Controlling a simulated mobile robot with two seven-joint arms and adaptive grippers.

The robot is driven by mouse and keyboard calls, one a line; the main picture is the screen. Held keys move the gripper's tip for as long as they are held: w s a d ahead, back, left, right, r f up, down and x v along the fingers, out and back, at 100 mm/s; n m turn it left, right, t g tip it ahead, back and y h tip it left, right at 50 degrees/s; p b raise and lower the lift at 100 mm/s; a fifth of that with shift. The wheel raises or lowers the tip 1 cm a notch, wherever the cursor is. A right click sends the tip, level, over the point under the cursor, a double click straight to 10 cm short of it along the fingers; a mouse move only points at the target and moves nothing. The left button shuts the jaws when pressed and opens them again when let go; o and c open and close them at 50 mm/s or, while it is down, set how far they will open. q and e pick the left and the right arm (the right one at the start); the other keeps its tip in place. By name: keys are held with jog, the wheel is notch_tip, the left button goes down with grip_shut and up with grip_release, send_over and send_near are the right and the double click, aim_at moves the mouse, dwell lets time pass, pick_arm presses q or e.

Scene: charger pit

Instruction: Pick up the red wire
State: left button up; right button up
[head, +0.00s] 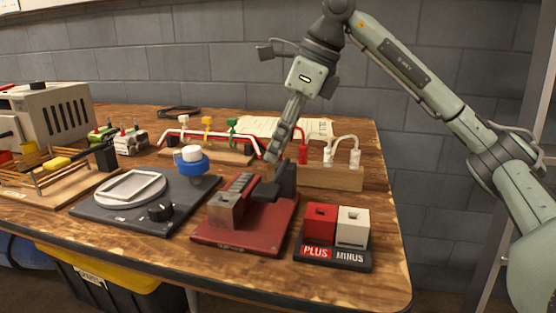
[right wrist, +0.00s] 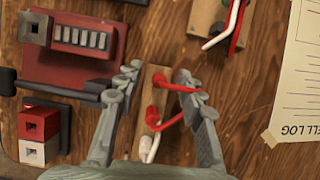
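The red wire (head: 303,152) has its red plugs in a wooden block (head: 337,178) at the right back of the table. In the right wrist view the red wire (right wrist: 178,88) loops out from two red plugs and passes under or beside one finger. My right gripper (head: 275,152) comes down beside the block, partly in front of its left end. In the right wrist view my right gripper (right wrist: 157,73) is open, its fingers apart on either side of the block and plugs. I cannot tell whether a finger touches the wire. My left gripper is not in view.
A white wire (head: 343,140) stands in the same block. In front are the red base (head: 225,238) with a metal block and the PLUS/MINUS box (head: 337,232).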

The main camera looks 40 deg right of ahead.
jog(key=shift+w+a+f, duration=0.1)
jog(key=shift+f, duration=0.15)
grip_shut()
jog(key=shift+r, duration=0.1)
